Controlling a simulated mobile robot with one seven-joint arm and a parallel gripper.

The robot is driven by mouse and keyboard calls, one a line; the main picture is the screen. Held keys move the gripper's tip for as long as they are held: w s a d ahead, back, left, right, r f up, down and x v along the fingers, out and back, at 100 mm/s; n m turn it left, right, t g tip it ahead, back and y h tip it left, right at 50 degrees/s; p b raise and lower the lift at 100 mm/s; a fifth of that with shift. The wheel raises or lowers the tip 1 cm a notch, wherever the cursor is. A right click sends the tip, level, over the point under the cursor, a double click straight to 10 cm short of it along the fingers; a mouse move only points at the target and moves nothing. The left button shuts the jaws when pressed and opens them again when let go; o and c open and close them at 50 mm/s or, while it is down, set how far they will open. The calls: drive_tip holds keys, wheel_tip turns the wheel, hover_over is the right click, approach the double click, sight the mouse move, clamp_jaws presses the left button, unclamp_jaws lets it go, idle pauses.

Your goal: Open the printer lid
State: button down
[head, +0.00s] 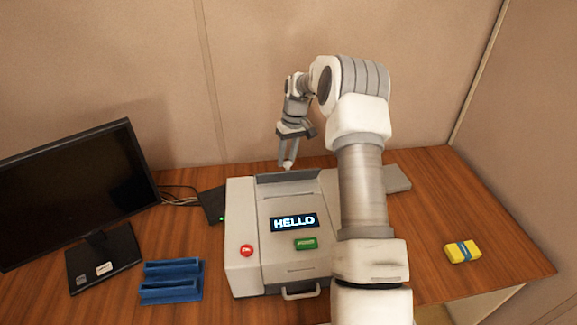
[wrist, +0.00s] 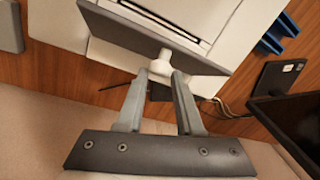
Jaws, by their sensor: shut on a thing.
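The printer (head: 240,205) is a light grey box on the desk, with a lit HELLO display, a red button and a green button. A darker grey flap, the lid (head: 290,178), shows along its back edge; in the wrist view it is a grey panel (wrist: 195,62) standing out from the body. A white knob (wrist: 165,62) sits on the panel's edge. My gripper (head: 287,166) is behind the printer, pointing down. In the wrist view its fingers (wrist: 160,76) are closed around the knob. The exact lid angle is hard to tell.
A monitor (head: 75,190) and a blue holder (head: 172,281) are left of the printer. A small dark box (head: 213,205) with cables is beside it. A yellow block (head: 462,252) lies on the right, where the desk is mostly clear. A wall (head: 240,80) rises close behind.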

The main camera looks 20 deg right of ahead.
drive_tip(key=shift+w+d+f, duration=0.15)
drive_tip(key=shift+w+d, duration=0.1)
drive_tip(key=shift+w, duration=0.25)
drive_tip(key=shift+w+d+f, duration=0.1)
drive_tip(key=shift+w+d, duration=0.15)
drive_tip(key=shift+w, duration=0.2)
drive_tip(key=c, duration=1.2)
unclamp_jaws()
drive_tip(key=shift+d, duration=0.2)
drive_tip(key=o, duration=0.7)
drive_tip(key=shift+a, duration=0.2)
drive_tip(key=shift+c, duration=0.2)
drive_tip(key=shift+r, duration=0.2)
wheel_tip(320, 180, up, 17)
drive_tip(key=d, duration=0.2)
drive_tip(key=shift+s+d, duration=0.2)
drive_tip(key=shift+d, duration=0.05)
